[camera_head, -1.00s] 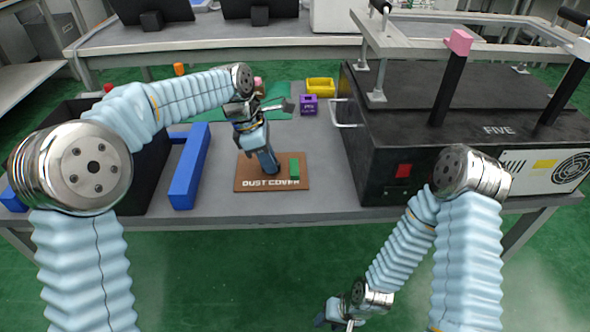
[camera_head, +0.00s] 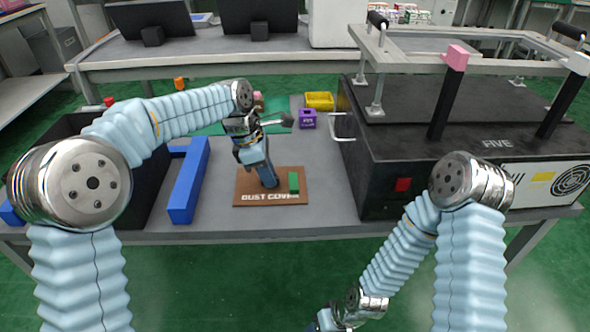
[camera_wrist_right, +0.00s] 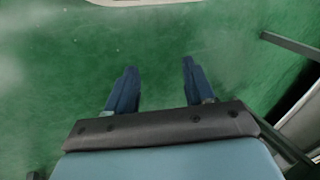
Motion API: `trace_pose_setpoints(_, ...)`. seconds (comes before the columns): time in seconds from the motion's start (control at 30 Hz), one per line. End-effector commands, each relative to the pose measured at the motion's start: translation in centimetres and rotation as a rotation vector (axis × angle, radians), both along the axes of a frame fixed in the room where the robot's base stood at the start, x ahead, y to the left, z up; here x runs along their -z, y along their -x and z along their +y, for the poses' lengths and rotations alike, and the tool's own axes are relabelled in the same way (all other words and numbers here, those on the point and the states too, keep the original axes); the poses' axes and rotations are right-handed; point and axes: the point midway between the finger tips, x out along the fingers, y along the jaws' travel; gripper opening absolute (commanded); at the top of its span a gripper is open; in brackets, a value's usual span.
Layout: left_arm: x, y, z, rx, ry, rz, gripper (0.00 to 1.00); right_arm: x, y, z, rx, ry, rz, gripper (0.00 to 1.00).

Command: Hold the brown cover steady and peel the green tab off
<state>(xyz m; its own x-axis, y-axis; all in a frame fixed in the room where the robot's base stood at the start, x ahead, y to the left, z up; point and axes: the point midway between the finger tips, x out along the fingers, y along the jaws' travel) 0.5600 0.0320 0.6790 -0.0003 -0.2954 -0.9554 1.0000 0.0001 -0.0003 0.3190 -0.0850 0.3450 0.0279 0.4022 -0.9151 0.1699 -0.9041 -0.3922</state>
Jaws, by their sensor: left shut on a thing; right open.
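The brown cover (camera_head: 245,186), lettered "DUST COVER", lies flat on the grey table. The green tab (camera_head: 294,183) stands on the right part of its top. My left gripper (camera_head: 269,181) points down at the middle of the cover, just left of the tab, and is shut on the cover. Its fingers hide the spot where they grip. My right gripper is low at the bottom of the head view, in front of the table and away from the cover. In the right wrist view my right gripper (camera_wrist_right: 160,68) is open and empty above the green floor.
A black box (camera_head: 450,165) marked "FIVE", with a metal handle, stands right of the cover. A blue frame (camera_head: 188,185) and a black bin (camera_head: 75,135) are on the left. A purple box (camera_head: 308,119) and a yellow tray (camera_head: 319,100) sit behind.

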Motion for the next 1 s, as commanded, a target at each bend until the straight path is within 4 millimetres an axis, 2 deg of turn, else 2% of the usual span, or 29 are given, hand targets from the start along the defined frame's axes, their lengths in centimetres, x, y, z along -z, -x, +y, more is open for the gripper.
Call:
trace_pose_setpoints(0.1,0.0,0.0,0.0,0.0,0.0,0.0,0.0,-3.8,-1.3,3.0,-0.421,-0.037,-0.155,0.53)
trace_pose_setpoints(0.17,0.0,0.0,0.0,0.0,0.0,0.0,0.0,-6.0,-1.5,4.6,-0.692,-0.051,-0.25,0.53)
trace_pose_setpoints(0.3,0.0,0.0,0.0,0.0,0.0,0.0,0.0,-11.5,-1.3,7.5,-1.35,-0.06,-0.48,0.53)
trace_pose_setpoints(0.4,0.0,0.0,0.0,0.0,0.0,0.0,0.0,-15.4,-0.8,8.7,-1.821,-0.045,-0.628,0.53)
trace_pose_setpoints(0.53,0.0,0.0,0.0,0.0,0.0,0.0,0.0,-20.6,0.0,9.4,-2.439,0.003,-0.766,0.53)
trace_pose_setpoints(0.67,0.0,0.0,0.0,0.0,0.0,0.0,0.0,-28.8,-3.8,9.8,-2.954,0.212,-0.802,0.53)
trace_pose_setpoints(0.7,0.0,0.0,0.0,0.0,0.0,0.0,0.0,-31.3,-4.5,9.7,2.982,-0.266,0.754,0.53)
trace_pose_setpoints(0.73,0.0,0.0,0.0,0.0,0.0,0.0,0.0,-33.2,-4.9,9.6,2.907,-0.292,0.693,0.53)
trace_pose_setpoints(0.8,0.0,0.0,0.0,0.0,0.0,0.0,0.0,-35.7,-8.3,9.0,2.967,-0.397,0.703,0.53)
trace_pose_setpoints(0.9,0.0,0.0,0.0,0.0,0.0,0.0,0.0,-39.4,-11.5,8.0,3.006,-0.529,0.701,0.53)
trace_pose_setpoints(0.93,0.0,0.0,0.0,0.0,0.0,0.0,0.0,-40.3,-12.2,7.7,-3.006,0.56,-0.699,0.53)
trace_pose_setpoints(1.0,0.0,0.0,0.0,0.0,0.0,0.0,0.0,-42.1,-13.6,6.9,-2.968,0.613,-0.683,0.53)
